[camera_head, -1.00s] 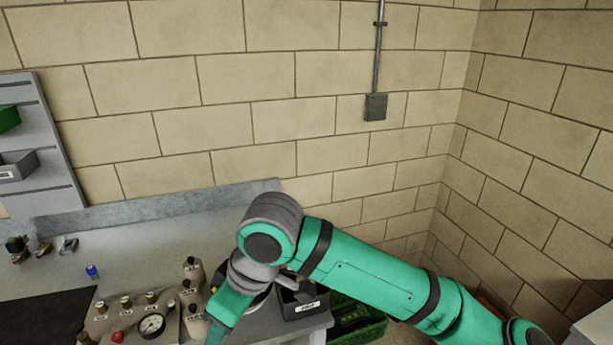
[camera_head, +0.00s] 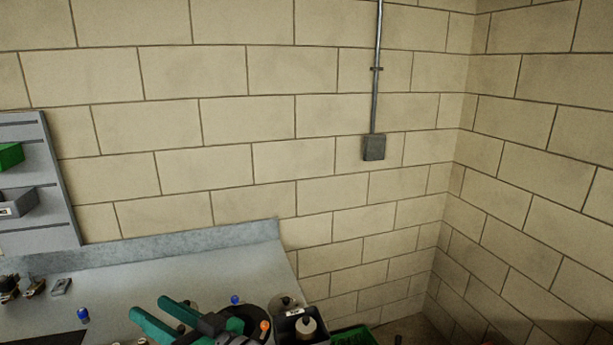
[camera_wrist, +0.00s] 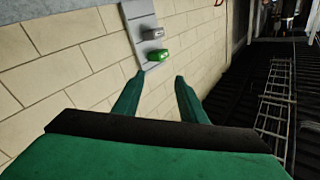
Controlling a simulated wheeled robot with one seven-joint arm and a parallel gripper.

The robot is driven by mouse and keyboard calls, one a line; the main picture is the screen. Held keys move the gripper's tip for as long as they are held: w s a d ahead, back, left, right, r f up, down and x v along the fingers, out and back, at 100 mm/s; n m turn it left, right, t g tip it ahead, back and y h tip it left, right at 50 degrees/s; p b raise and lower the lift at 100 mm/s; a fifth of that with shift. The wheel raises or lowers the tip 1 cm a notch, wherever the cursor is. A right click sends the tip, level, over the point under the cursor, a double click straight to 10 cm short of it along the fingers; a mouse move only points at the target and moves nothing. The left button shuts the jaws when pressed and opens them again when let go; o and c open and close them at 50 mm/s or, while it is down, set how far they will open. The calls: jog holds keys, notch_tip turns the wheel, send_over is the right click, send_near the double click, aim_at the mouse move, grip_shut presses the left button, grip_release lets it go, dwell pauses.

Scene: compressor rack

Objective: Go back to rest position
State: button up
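My gripper (camera_head: 149,306) is low in the head view, above the grey bench (camera_head: 205,272), with its two teal fingers pointing up and left. The wrist view shows the same gripper (camera_wrist: 160,75) with its fingers apart and only the block wall between them. It is open and holds nothing. The rest of my arm is mostly below the head view's lower edge.
A labelled dark bin (camera_head: 283,331) stands at the bench's right end, with a green crate (camera_head: 353,336) beyond. A blue-topped part (camera_head: 83,314) and small fittings (camera_head: 61,286) sit at left. A wall rack (camera_head: 40,240) holds bins. The wall's right side is clear.

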jog(key=s+d+f+m+t+h, duration=0.3)
jog(key=d+f+m+t+h, duration=0.35)
jog(key=f, duration=0.55)
jog(key=s+d+f+m+t+h, duration=0.4)
jog(key=d+f+m+h, duration=0.4)
jog(key=f, duration=0.4)
jog(key=s+d+f+n+g, duration=0.1)
jog(key=s+d+f+n, duration=0.1)
jog(key=s, duration=0.6)
jog(key=s+d+f+n+g+h, duration=0.1)
jog(key=s+d+f, duration=0.3)
jog(key=s, duration=0.5)
jog(key=s+d+f+n+g+h, duration=0.1)
jog(key=s+d+f+n, duration=0.1)
jog(key=s+d, duration=0.4)
jog(key=s+n, duration=0.1)
jog(key=s, duration=0.1)
jog(key=shift+s+f, duration=0.4)
